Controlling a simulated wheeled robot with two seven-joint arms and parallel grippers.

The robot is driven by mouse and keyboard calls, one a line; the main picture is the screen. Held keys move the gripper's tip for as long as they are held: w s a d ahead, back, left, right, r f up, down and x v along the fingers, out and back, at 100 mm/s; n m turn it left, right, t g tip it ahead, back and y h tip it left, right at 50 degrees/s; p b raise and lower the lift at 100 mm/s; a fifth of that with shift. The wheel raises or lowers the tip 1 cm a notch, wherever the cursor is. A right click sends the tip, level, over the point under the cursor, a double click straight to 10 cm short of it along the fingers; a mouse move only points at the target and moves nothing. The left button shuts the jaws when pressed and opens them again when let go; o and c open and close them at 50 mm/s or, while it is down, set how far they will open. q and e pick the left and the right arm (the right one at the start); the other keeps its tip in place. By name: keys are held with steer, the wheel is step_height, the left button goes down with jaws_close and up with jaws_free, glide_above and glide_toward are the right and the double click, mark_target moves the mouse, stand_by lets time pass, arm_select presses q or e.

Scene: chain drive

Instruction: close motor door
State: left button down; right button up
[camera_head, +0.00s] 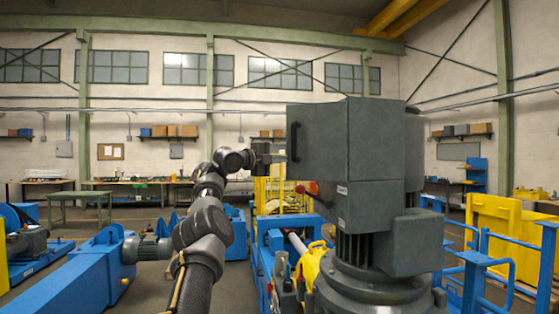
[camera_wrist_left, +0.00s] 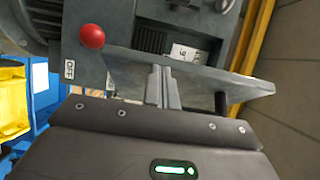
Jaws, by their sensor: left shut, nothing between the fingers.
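The grey motor door (camera_head: 316,140) is on the upper left of the grey motor housing (camera_head: 375,150), with a black vertical handle near its left edge. In the left wrist view the door (camera_wrist_left: 200,75) stands open, with part of the box interior visible past its edge. The handle (camera_wrist_left: 221,103) hangs on its near side. My left gripper (camera_head: 279,158) is beside the door's left edge, near the handle. In the wrist view its fingers (camera_wrist_left: 162,88) are shut and empty, close against the door; I cannot tell whether they touch. My right gripper is not in view.
A red knob (camera_wrist_left: 92,36) and an OFF label sit beside the door. Below the box are the motor's finned body (camera_head: 360,250) and a yellow part (camera_head: 312,268). Blue machinery (camera_head: 100,270) stands left, blue railings (camera_head: 505,260) right. Open floor lies behind on the left.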

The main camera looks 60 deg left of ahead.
arm_select(q)
steer(key=s+d+b, duration=0.1)
steer(key=s+b, duration=0.3)
steer(key=s, duration=0.6)
steer(key=shift+s+b, duration=0.35)
steer(key=shift+b, duration=0.05)
